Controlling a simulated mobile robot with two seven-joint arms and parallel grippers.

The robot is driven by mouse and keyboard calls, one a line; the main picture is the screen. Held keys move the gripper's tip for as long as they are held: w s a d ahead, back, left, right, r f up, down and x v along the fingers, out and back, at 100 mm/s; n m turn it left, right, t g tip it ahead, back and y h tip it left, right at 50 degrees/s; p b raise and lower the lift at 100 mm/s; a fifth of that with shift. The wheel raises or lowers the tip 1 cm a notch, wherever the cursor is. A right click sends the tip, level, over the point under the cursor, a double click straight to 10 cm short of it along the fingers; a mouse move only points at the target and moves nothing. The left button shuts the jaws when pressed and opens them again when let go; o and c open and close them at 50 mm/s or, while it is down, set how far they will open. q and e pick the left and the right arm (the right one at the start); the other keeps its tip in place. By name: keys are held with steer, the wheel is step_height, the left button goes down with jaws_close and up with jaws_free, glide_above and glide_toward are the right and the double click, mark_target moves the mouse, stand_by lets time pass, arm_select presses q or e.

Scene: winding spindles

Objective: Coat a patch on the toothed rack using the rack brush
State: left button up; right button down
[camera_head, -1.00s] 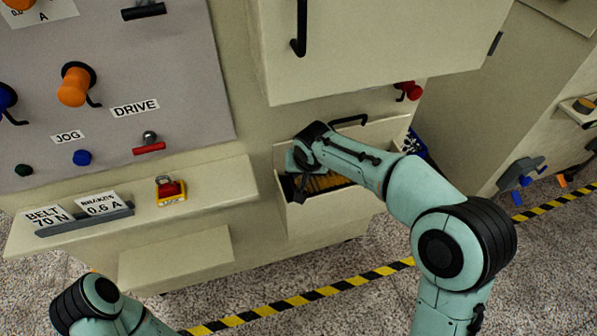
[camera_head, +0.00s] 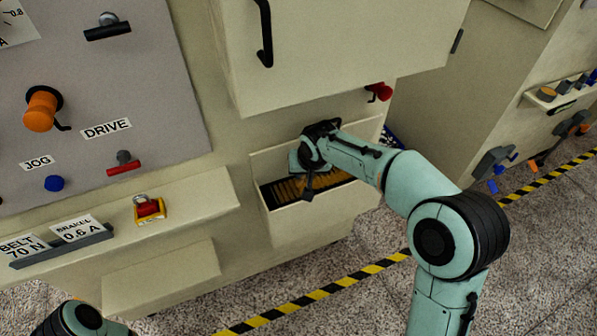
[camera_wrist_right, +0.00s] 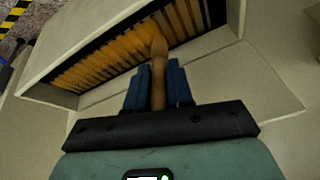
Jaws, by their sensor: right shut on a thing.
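The toothed rack (camera_head: 290,188) lies in an open, pale bin low on the machine, its teeth orange-yellow against a dark bed. It also fills the top of the right wrist view (camera_wrist_right: 105,62) as a slanting row of teeth. My right gripper (camera_wrist_right: 158,78) is shut on the brown wooden handle of the rack brush (camera_wrist_right: 158,55). The handle's far end overlaps the teeth; its bristles are not distinguishable and contact is unclear. In the head view my right wrist is over the bin, partly covering the rack. Only part of my left arm shows at bottom left; its gripper is out of frame.
The pale bin's front wall (camera_head: 315,215) stands close below my right wrist. A cabinet with a black handle (camera_head: 264,35) overhangs the bin. A red knob (camera_head: 379,91) sticks out beside it. A ledge with a red-and-yellow switch (camera_head: 149,208) lies left.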

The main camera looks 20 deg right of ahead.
arm_select(q)
steer(key=shift+w+r+p, duration=0.2)
steer(key=shift+r+p, duration=0.3)
steer(key=shift+r, duration=0.05)
arm_select(e)
steer(key=shift+w+d, duration=0.1)
steer(key=shift+d, duration=3.05)
steer(key=shift+w+d+p, duration=0.1)
steer(key=shift+d+p, duration=0.5)
steer(key=shift+d, duration=1.9)
steer(key=shift+w+d+p, duration=0.1)
steer(key=shift+d+p, duration=0.45)
steer(key=shift+d, duration=2.05)
arm_select(q)
steer(key=shift+w+r+p, duration=0.35)
steer(key=shift+w+r, duration=0.1)
steer(key=shift+r, duration=0.4)
steer(key=shift+w+r+p, duration=0.3)
steer(key=shift+w+r, duration=0.1)
steer(key=shift+r, duration=0.4)
steer(key=shift+w+r+p, duration=0.35)
steer(key=shift+w+r, duration=0.1)
steer(key=shift+r, duration=0.4)
arm_select(e)
steer(key=shift+w+d, duration=0.15)
steer(key=shift+d, duration=3.15)
